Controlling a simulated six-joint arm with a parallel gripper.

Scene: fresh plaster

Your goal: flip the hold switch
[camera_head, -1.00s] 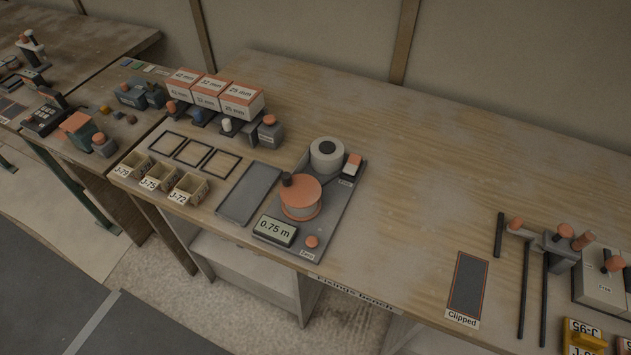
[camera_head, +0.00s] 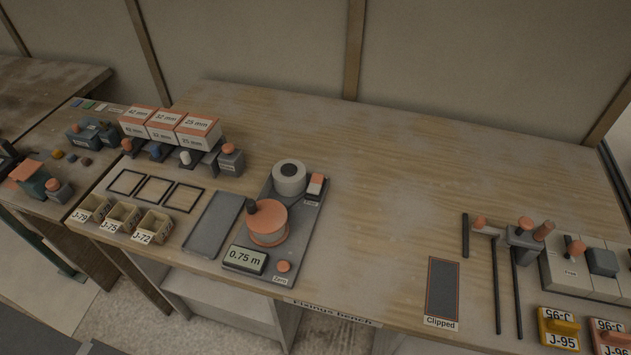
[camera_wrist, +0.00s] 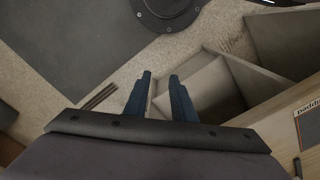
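A small rocker with an orange end and a white end (camera_head: 316,185) sits at the back right of a grey device base (camera_head: 305,225). It may be the hold switch, but the small label in front of it is too small to read surely. The base also carries a white roll (camera_head: 289,178), an orange crank drum (camera_head: 267,224), a display reading 0.75 m (camera_head: 245,260) and an orange button (camera_head: 283,266) labelled Zero. My gripper (camera_wrist: 160,77) shows only in the wrist view. Its two blue fingers are apart with nothing between them, above the floor and shelving, away from the device.
A grey tray (camera_head: 214,225) lies left of the device, with small labelled bins (camera_head: 152,226) beyond it. Boxes (camera_head: 198,131) stand behind. A Clipped mat (camera_head: 442,288), dark rods (camera_head: 497,285) and a yellow J-95 block (camera_head: 558,328) are at right. The bench middle is clear.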

